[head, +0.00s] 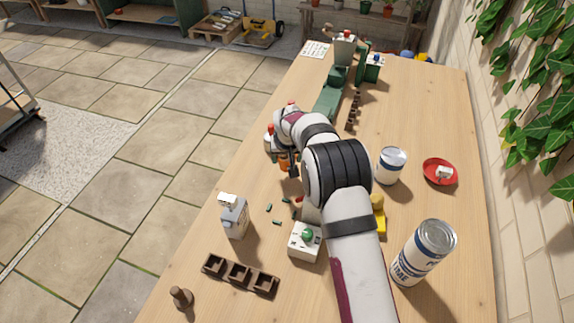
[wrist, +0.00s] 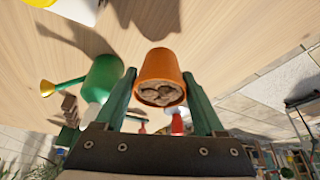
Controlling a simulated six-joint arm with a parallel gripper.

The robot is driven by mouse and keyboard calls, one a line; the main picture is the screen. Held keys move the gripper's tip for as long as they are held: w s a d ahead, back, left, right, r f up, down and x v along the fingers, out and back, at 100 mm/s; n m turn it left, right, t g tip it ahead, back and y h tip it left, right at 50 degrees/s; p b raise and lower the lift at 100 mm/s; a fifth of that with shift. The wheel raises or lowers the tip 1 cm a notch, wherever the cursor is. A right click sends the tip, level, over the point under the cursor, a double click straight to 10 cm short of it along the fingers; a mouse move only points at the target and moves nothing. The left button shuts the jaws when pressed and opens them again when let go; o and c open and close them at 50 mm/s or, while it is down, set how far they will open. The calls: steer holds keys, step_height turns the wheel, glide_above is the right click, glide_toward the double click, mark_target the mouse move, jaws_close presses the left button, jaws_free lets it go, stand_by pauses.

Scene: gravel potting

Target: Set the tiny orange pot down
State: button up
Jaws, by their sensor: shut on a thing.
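The tiny orange pot (wrist: 160,68) is between the two green fingers of my gripper (wrist: 159,76) in the wrist view. The fingers are shut on its sides. Its open end faces the camera and shows grey-brown gravel inside. In the head view only a small part of the orange pot (head: 285,163) shows beside my gripper (head: 291,168), near the left side of the wooden table (head: 420,110). My wrist partly hides it there. I cannot tell whether its base touches the table.
A red saucer (head: 429,166) with a white item stands right, by a white can (head: 390,167) and a larger LIME can (head: 423,254). A grey bottle (head: 235,218), a dark divided tray (head: 240,276), a white box (head: 305,247) and small green pieces lie nearer. The right-hand far table is clear.

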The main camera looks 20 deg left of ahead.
mark_target(287, 165)
step_height(287, 165, down, 3)
steer(key=shift+f, duration=0.2)
steer(key=o, duration=1.4)
steer(key=shift+f, duration=0.15)
steer(key=v, duration=1.2)
steer(key=s+d+r+m+g+h, duration=0.1)
steer(key=s+d+r+m, duration=0.1)
steer(key=s+d+r, duration=0.35)
steer(key=s+d+r+m+g, duration=0.1)
steer(key=s+d+r+m, duration=0.15)
steer(key=d, duration=0.55)
steer(key=s+d+m, duration=0.1)
steer(key=s+d, duration=0.2)
steer(key=s, duration=0.6)
steer(key=s+d+r+m+g, duration=0.1)
steer(key=s+d, duration=0.3)
steer(key=s, duration=0.5)
steer(key=s+d+m+g+y, duration=0.1)
steer(key=s+d+m, duration=0.2)
steer(key=s, duration=0.6)
steer(key=shift+s+d+r+m, duration=0.2)
steer(key=shift+d+r+m, duration=0.1)
steer(key=shift+d, duration=0.1)
